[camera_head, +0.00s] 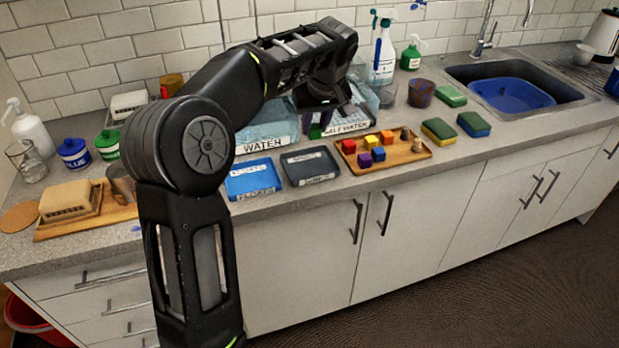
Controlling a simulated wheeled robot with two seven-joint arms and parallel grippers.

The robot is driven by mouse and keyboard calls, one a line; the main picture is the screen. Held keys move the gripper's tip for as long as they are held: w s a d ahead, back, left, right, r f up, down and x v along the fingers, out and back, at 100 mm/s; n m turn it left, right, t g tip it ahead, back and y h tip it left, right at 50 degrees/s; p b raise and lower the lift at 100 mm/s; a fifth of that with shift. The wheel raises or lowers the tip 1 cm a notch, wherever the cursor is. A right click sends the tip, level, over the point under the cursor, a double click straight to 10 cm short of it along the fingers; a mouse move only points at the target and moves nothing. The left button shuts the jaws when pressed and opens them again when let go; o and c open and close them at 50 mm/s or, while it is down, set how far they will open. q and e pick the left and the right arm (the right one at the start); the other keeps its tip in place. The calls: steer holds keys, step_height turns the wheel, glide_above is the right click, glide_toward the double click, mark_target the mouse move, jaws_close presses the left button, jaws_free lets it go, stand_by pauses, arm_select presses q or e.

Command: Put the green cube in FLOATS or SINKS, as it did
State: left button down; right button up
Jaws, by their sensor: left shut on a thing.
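My left gripper (317,128) points down in front of the water tanks, shut on the green cube (328,130). Only a small green patch of the cube shows between the dark fingers. The blue tray (252,181), labelled FLOATS, is on the counter below and to the left of the gripper. The dark grey tray (310,167) stands right beside it, below the gripper; its front label is too small to read surely. Both trays look empty. My right gripper is out of view.
Tanks labelled WATER (265,134) and SALT WATER (352,121) stand behind the trays, partly hidden by my arm. A wooden tray (415,157) with several coloured cubes and corks is to the right. Sponges (439,131) and a sink (480,72) lie farther right.

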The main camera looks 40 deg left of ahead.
mark_target(311, 139)
arm_select(q)
steer(key=shift+s+a+r+n, duration=0.2)
steer(key=shift+a+r+n, duration=0.2)
steer(key=shift+a, duration=0.2)
steer(key=shift+f, duration=0.1)
steer(key=shift+f, duration=3.1)
steer(key=shift+f+p, duration=0.4)
steer(key=shift+f, duration=1.45)
steer(key=shift+f, duration=0.15)
steer(key=c, duration=1.1)
jaws_free()
steer(key=shift+c, duration=0.2)
